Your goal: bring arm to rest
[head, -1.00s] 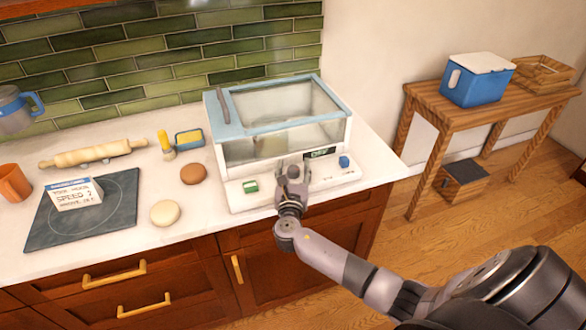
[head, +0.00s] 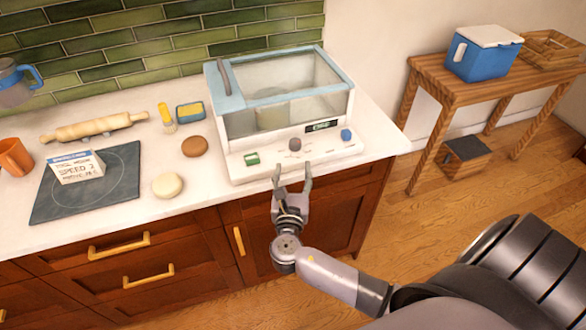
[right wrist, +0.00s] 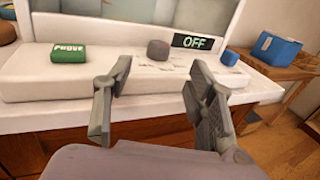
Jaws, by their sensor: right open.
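My right gripper (head: 292,178) is open and empty. It is in front of the counter's front edge, near the control panel of the clear-lidded machine (head: 240,146). In the right wrist view its two fingers (right wrist: 160,100) are spread apart with nothing between them. Beyond them are a green button (right wrist: 83,53), a round grey knob (right wrist: 158,50), a blue knob (right wrist: 229,57) and a display (right wrist: 193,42) reading OFF. The fingers are apart from these controls. My left gripper is not in view.
On the counter (head: 120,222) are a rolling pin (head: 93,128), a dark mat (head: 115,190) with a card, two round dough-like pieces, a yellow-topped tub and an orange mug. Wooden drawers are below. A wooden side table (head: 435,90) with a blue cooler (head: 482,55) stands right.

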